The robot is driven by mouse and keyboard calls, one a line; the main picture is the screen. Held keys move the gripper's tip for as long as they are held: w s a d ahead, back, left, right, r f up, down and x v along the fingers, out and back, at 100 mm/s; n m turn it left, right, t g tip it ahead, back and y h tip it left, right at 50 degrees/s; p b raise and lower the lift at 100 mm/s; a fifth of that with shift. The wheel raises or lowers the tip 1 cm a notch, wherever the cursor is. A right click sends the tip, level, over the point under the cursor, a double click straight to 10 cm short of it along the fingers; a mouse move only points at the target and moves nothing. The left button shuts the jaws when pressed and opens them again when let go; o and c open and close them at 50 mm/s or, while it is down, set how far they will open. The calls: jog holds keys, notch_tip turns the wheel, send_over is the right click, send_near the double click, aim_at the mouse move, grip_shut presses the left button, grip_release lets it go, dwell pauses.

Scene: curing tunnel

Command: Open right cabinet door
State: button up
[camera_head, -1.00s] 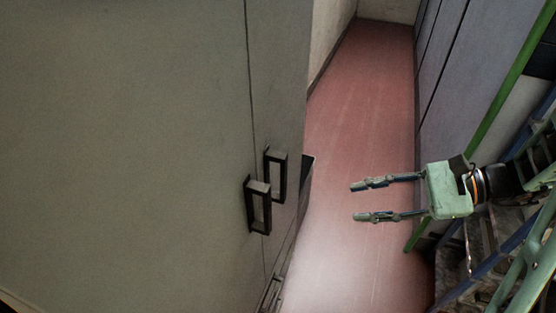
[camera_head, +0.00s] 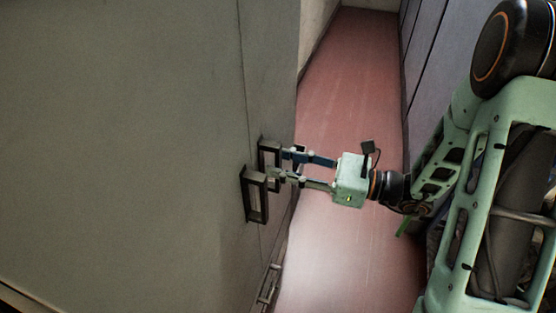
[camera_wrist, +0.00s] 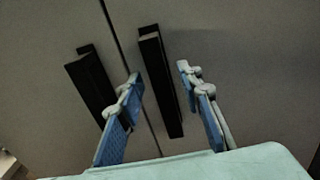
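A grey-green cabinet has two doors with a dark seam between them. The right door (camera_head: 272,75) carries a black bar handle (camera_head: 268,146), and a matching left handle (camera_head: 247,196) sits beside it. My gripper (camera_head: 280,163) is at the right handle with its fingers apart. In the wrist view the right handle (camera_wrist: 160,85) lies between my two open fingers (camera_wrist: 158,74). The left finger is between the two handles, and the left handle (camera_wrist: 90,85) is outside the grip. Neither finger clearly presses on the handle. Both doors look shut.
A reddish floor aisle (camera_head: 345,110) runs along the cabinet's right side. Grey-blue panels (camera_head: 440,50) stand across the aisle. Another handle (camera_head: 268,284) shows low on the cabinet. The aisle floor looks clear.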

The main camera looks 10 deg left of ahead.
jog(key=shift+a, duration=0.7)
grip_shut()
